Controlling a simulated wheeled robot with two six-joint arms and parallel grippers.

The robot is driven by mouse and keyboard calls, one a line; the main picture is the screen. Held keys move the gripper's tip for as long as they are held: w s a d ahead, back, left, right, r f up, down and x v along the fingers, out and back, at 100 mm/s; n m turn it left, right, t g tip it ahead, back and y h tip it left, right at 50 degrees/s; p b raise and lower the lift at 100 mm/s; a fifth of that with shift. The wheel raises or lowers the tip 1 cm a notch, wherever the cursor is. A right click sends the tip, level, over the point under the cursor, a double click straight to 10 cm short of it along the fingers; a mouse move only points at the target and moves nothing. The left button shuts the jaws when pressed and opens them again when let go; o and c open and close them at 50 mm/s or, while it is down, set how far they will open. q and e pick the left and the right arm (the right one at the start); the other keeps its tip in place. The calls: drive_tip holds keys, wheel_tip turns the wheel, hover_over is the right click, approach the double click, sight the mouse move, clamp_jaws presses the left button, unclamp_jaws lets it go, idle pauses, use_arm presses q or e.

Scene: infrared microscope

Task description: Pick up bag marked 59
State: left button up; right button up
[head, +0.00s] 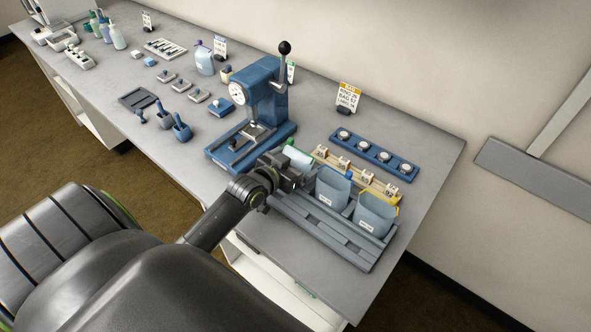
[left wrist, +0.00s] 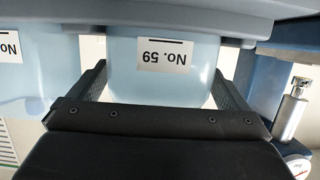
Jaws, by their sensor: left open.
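The bag marked No. 59 (left wrist: 155,75) is pale blue with a white label, seen upside down in the left wrist view. My left gripper (left wrist: 155,95) is open, with one finger on each side of this bag; I cannot tell whether either finger touches it. In the head view my left gripper (head: 287,178) is at the left end of the grey rack (head: 337,243). It hides most of the leftmost bag (head: 298,156), which appears to be No. 59. My right gripper is not in view.
Two blue bags (head: 332,190) (head: 375,217) stand to the right in the rack. A blue press (head: 262,95) stands close behind and left of my gripper. A beige strip (head: 357,172) and blue strip with round pieces (head: 373,153) lie behind the bags.

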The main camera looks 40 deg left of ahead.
use_arm(q)
drive_tip(key=shift+w+d+f, duration=0.1)
drive_tip(key=shift+w+f, duration=0.05)
drive_tip(key=shift+w, duration=0.35)
drive_tip(key=c, duration=0.8)
